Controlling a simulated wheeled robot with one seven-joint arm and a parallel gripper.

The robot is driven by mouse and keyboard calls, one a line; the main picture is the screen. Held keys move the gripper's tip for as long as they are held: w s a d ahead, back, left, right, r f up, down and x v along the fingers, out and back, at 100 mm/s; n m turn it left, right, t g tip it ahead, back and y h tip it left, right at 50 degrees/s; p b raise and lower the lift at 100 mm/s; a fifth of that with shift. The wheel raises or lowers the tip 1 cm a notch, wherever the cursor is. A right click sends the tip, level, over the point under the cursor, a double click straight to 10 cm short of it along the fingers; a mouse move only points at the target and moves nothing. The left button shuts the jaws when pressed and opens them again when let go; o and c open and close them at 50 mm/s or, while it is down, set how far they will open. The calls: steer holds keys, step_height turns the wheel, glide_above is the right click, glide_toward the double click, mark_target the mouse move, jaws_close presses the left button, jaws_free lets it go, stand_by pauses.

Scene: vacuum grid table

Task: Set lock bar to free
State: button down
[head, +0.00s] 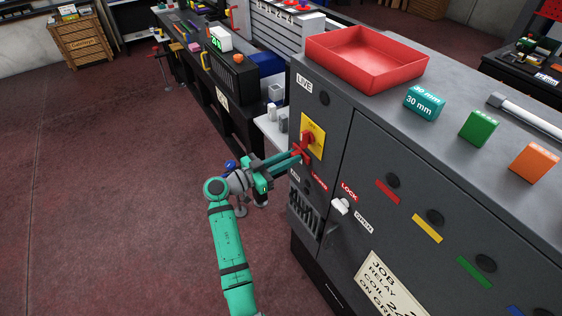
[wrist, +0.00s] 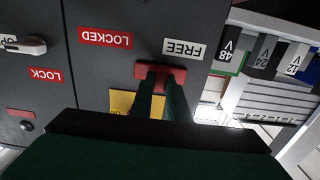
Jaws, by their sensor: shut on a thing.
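The lock bar is a short red bar (wrist: 160,72) on the grey cabinet front in the wrist view, which shows the labels upside down. The white FREE label (wrist: 185,48) and red LOCKED label (wrist: 105,37) are side by side near it. The bar is closer to FREE than to LOCKED. My gripper (wrist: 161,88) is shut on the bar, its dark fingers covering part of it. In the head view my gripper (head: 294,156) reaches the cabinet just below the red rotary handle (head: 308,138) on its yellow plate (head: 317,134). There the bar is mostly hidden.
A white latch (head: 340,206) sits between LOCK and OPEN labels, right of my gripper. A red tray (head: 366,60) and teal, green (head: 479,128) and orange (head: 533,162) blocks stand on the cabinet top. The floor (head: 110,190) left of my arm is clear.

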steer(key=shift+a+f, duration=0.1)
steer(key=shift+a, duration=0.1)
steer(key=c, duration=1.7)
jaws_free()
steer(key=shift+d, duration=0.15)
steer(key=v, duration=1)
steer(key=shift+s+a, duration=0.1)
steer(key=shift+a, duration=0.3)
